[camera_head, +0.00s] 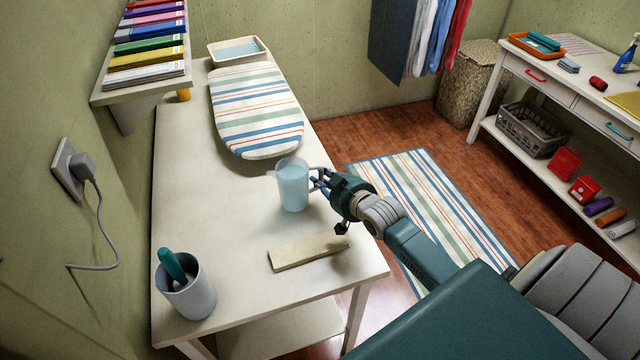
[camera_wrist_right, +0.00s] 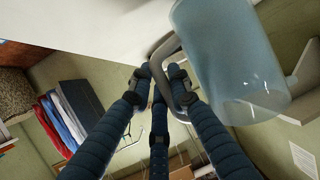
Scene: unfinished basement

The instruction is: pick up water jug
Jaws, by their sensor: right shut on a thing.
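The water jug (camera_head: 292,186) is a translucent light blue pitcher with a grey handle on its right side. It stands upright at the right edge of the white table (camera_head: 190,240); whether its base touches the tabletop I cannot tell. My right gripper (camera_head: 318,181) reaches in from the right and is shut on the jug's handle. In the right wrist view the jug (camera_wrist_right: 232,60) fills the upper right, and the fingers of my right gripper (camera_wrist_right: 160,80) close around the handle. My left gripper is not in view.
A striped ironing board (camera_head: 255,115) lies behind the jug, with a shallow tray (camera_head: 238,50) beyond it. A cream block (camera_head: 305,251) lies in front of the jug. A grey cup (camera_head: 187,295) with a teal-handled tool stands near left. Bare tabletop lies left of the jug.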

